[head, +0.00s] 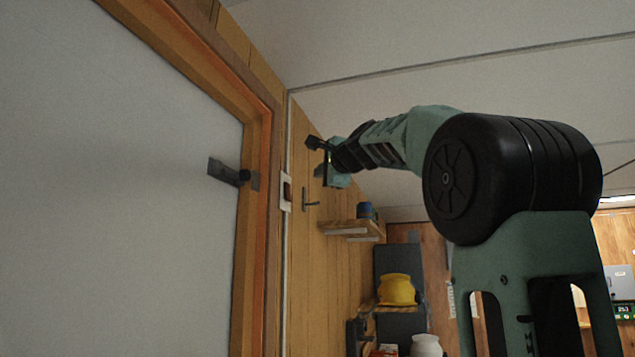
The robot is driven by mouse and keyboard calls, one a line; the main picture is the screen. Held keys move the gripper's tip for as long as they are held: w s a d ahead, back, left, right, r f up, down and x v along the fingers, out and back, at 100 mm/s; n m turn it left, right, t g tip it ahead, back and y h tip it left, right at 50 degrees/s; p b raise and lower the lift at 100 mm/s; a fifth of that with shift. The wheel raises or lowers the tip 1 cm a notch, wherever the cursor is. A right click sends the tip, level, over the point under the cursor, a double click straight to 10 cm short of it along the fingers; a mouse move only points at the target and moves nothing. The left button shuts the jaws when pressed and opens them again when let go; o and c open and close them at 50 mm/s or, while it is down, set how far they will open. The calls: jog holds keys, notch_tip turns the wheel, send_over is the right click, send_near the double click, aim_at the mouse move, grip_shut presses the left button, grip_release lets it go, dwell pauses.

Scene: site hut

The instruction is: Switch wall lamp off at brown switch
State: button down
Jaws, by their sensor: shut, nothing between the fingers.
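The brown switch (287,191) sits in a white plate on the wood-panelled wall, just right of the door frame. A thin pale conduit runs up and down the wall at the plate. My gripper (316,156) is shut and empty. It shows to the right of the switch and a little higher, with a gap between them in the picture. How far it is from the wall I cannot tell. No wall lamp can be made out in this view.
A pale door (120,190) with a dark handle (228,173) fills the left. A wall hook (310,200) is below my gripper. A wooden shelf (350,229) holds a dark blue-topped object (366,211). Further back are a yellow helmet (396,290) and a white jar (426,346).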

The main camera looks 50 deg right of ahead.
jog(key=shift+b+v, duration=0.35)
jog(key=shift+v, duration=1.15)
jog(key=shift+r, duration=0.2)
